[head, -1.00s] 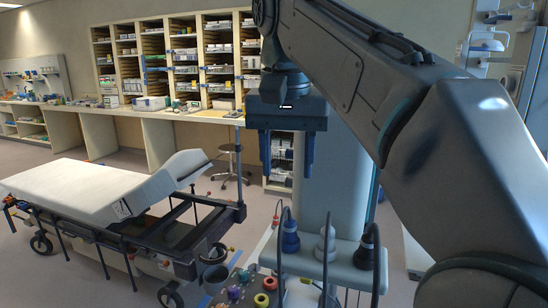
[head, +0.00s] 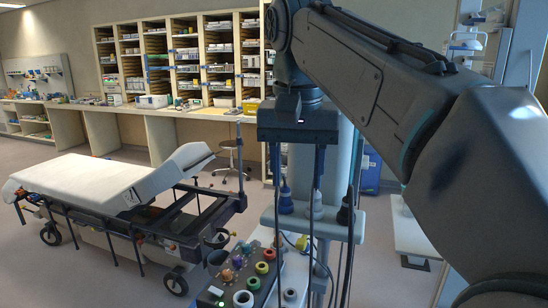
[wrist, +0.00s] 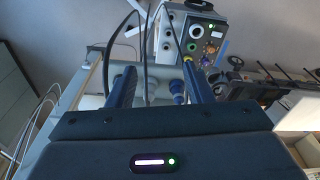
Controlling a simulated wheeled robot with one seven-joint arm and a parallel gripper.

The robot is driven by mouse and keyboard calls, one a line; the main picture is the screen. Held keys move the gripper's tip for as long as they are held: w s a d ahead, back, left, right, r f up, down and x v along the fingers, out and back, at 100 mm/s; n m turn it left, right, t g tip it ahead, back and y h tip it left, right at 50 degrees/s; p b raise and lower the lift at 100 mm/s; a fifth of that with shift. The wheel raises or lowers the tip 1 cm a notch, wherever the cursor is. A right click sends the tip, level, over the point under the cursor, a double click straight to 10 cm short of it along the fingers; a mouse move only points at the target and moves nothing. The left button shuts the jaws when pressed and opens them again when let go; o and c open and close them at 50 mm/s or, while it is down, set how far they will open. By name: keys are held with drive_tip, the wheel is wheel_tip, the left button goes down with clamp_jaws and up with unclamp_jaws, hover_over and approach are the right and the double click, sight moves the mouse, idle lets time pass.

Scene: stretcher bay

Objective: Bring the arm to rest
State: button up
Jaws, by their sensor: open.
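My gripper (head: 297,165) hangs fingers down from my dark grey arm in the head view, in front of a pale blue-grey column. Its two blue fingers stand apart and nothing shows between them. In the wrist view my gripper (wrist: 160,88) also shows both fingers spread. A panel with coloured knobs and sockets (head: 262,268) lies below the gripper in the head view, and it shows beyond the fingers in the wrist view (wrist: 195,40). Several dark cables hang close by the fingers; whether they touch cannot be told.
A stretcher (head: 85,183) with a white mattress stands at the left. Blue and grey cable plugs (head: 315,204) sit on a ledge just below the gripper. Shelves (head: 185,55) and a long counter (head: 110,107) line the back wall. Open floor lies in front of the stretcher.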

drive_tip(key=s+d+f, duration=0.3)
drive_tip(key=f, duration=0.6)
drive_tip(key=s+d+f+n+t, duration=0.1)
drive_tip(key=s+d+f, duration=0.3)
drive_tip(key=f, duration=0.6)
drive_tip(key=s+d+f+t, duration=0.1)
drive_tip(key=s+d+f, duration=0.3)
drive_tip(key=f, duration=0.5)
drive_tip(key=shift+f+n, duration=0.25)
drive_tip(key=shift+n, duration=0.15)
